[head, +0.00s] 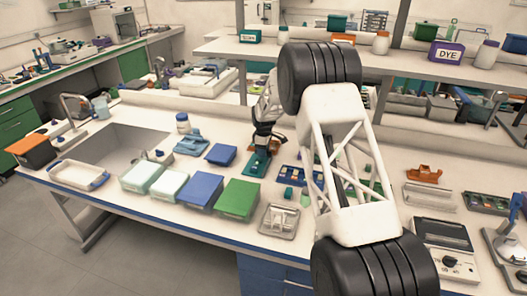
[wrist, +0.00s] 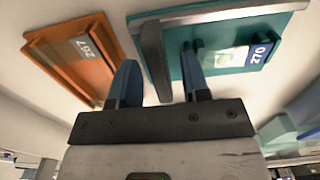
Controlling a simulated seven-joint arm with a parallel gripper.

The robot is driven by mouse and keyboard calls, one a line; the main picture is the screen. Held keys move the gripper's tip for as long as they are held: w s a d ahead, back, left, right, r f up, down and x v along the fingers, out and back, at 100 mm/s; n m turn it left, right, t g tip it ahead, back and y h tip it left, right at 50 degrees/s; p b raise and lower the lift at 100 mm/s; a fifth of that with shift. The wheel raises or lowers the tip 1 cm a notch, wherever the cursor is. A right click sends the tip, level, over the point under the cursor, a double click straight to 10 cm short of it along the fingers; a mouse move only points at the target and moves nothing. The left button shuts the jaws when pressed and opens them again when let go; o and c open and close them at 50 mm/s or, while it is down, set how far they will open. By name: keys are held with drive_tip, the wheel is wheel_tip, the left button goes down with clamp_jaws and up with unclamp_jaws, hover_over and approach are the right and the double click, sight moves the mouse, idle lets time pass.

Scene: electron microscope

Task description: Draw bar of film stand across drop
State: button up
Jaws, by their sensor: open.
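The teal film stand (wrist: 222,28) fills the upper right of the wrist view, with a blue label reading 270. It also shows in the head view (head: 256,165), partly under my arm. A dark grey bar (wrist: 154,62) crosses the stand near its left end. A pale slide-like piece (wrist: 228,60) with a greenish patch lies to the right of the bar; I cannot make out a drop clearly. My gripper (wrist: 160,56) is open, its blue fingers on either side of the bar. I cannot tell whether they touch it. In the head view my arm hides part of the bench.
An orange stand (wrist: 72,58) labelled 257 lies close to the left finger. In the head view, a green box (head: 238,199), a blue box (head: 201,192) and a clear tray (head: 279,221) stand nearer the front edge. A blue rack (head: 290,174) is right of the teal stand.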

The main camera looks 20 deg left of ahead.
sight(257, 167)
clamp_jaws()
drive_tip(key=shift+s, duration=4.5)
unclamp_jaws()
drive_tip(key=shift+r, duration=0.1)
